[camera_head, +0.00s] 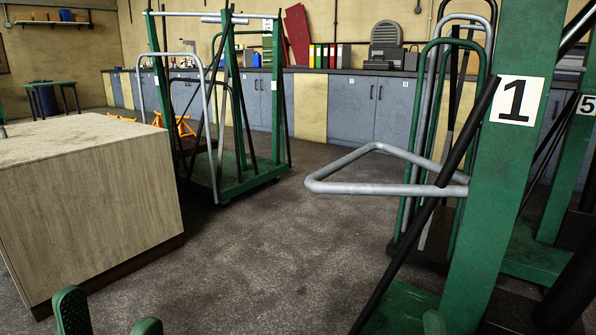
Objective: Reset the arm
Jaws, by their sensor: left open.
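A grey tubular loop arm (345,187) sticks out nearly level to the left from a green post (497,190) marked 1. A long black bar (440,190) slants across its right end, where the loop meets the post, so I cannot see how it joins. My left gripper (109,308) shows at the bottom left as two green fingertips, apart and empty, well away from the loop. A small rounded green tip (434,322) at the bottom edge looks like a finger of my right gripper. The rest of it is out of the picture.
A wooden block-like bench (95,210) stands at the left. A green wheeled frame (240,180) with grey and black tubes stands behind it. Blue-grey cabinets (365,108) line the back wall. Another post marked 5 (585,105) is at the right. The middle floor is clear.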

